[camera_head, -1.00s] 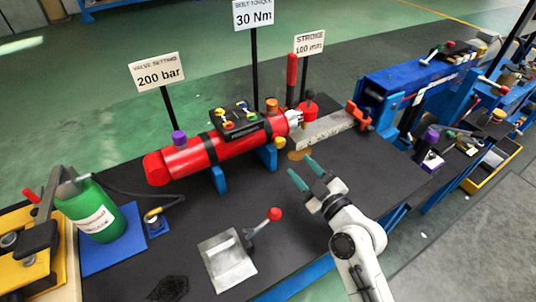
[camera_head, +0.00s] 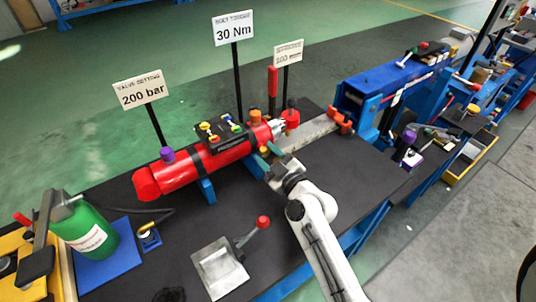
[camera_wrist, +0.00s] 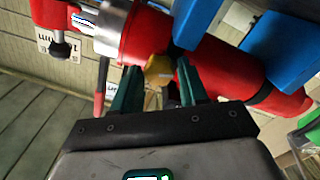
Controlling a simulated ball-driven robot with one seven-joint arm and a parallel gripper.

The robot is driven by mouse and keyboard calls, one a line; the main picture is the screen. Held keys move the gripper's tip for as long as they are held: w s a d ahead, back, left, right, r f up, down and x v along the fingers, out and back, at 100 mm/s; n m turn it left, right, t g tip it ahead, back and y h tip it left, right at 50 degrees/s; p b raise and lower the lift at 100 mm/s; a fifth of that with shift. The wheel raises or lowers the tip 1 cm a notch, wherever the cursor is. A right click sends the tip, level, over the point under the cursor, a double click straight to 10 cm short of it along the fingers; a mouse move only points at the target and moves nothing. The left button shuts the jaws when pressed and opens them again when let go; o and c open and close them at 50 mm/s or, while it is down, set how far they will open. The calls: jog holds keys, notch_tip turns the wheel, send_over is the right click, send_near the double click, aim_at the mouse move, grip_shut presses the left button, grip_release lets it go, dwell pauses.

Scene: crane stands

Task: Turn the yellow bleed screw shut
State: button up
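The red cylinder (camera_head: 185,172) lies across blue supports on the dark bench. A yellow hexagonal screw head (camera_wrist: 158,70) shows on the cylinder's side in the wrist view; it looks like the bleed screw. My gripper (camera_head: 268,153) is at the cylinder's right end, on its near side. In the wrist view its two green fingers (camera_wrist: 158,84) are apart, with the screw head between or just beyond the tips. I see gaps on both sides of the head. Whether the tips reach past it is unclear. In the head view the gripper largely hides the screw.
A block with coloured knobs (camera_head: 222,133) sits on top of the cylinder. Sign posts stand behind it. A grey plate (camera_head: 219,268), a red-ball lever (camera_head: 262,223) and a green bottle (camera_head: 88,236) are on the bench.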

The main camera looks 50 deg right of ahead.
jog(key=c, duration=0.7)
jog(key=shift+c, duration=0.2)
jog(key=shift+m, duration=0.3)
jog(key=m, duration=1)
jog(key=shift+d+p, duration=0.15)
jog(key=shift+p, duration=0.2)
jog(key=m+p, duration=0.1)
jog(key=m, duration=0.4)
jog(key=shift+s, duration=0.1)
jog(key=shift+d+f+m+p, duration=0.1)
jog(key=shift+m+p, duration=0.3)
jog(key=shift+m, duration=1.7)
